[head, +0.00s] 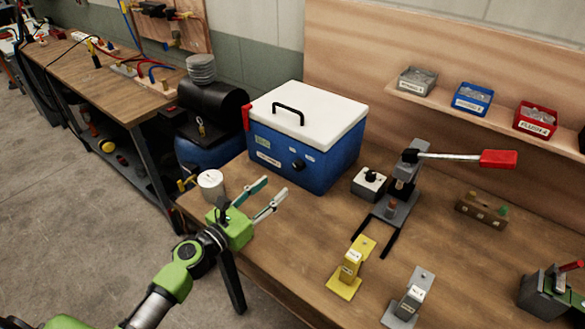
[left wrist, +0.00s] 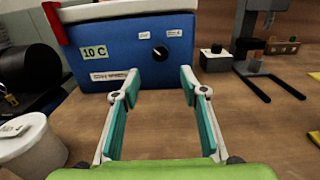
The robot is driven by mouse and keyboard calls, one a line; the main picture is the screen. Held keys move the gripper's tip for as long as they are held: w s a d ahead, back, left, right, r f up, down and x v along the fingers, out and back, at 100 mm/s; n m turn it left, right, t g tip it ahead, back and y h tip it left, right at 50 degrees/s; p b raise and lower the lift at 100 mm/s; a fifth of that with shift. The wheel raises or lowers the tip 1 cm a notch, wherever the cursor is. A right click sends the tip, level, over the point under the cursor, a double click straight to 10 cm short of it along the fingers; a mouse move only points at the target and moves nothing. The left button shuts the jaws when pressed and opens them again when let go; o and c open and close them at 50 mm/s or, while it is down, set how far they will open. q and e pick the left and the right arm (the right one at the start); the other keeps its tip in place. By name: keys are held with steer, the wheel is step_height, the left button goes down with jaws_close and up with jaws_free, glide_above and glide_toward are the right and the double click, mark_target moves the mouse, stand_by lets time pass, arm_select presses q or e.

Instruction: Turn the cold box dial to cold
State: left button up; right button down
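The cold box (head: 290,150) is blue with a white lid and black handle, standing at the back of the bench. Its black round dial (head: 298,165) is on the front face, with small labels beside it. In the left wrist view the dial (left wrist: 160,52) shows a light pointer mark, and a "10 C" label sits to its left. My left gripper (head: 267,196) is open and empty, in front of the box and apart from it. In the left wrist view its fingers (left wrist: 160,88) are spread, with the dial beyond the gap. My right gripper is not in view.
A white cylindrical container (head: 210,184) stands left of my left gripper. A small grey box with a black knob (head: 369,184) and a lever press (head: 400,190) stand right of the cold box. Yellow (head: 350,268) and grey (head: 409,299) stands are nearer. Bare bench lies before the box.

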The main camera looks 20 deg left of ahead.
mark_target(296, 168)
arm_select(q)
steer(key=x, duration=0.9)
steer(key=shift+f+p, duration=0.1)
steer(key=shift+p, duration=0.3)
steer(key=shift+w+d, duration=0.1)
steer(key=shift+w, duration=0.2)
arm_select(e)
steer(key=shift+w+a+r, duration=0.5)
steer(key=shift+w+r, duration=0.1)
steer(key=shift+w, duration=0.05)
arm_select(q)
steer(key=shift+c, duration=0.5)
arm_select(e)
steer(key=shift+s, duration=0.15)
arm_select(q)
steer(key=c, duration=1)
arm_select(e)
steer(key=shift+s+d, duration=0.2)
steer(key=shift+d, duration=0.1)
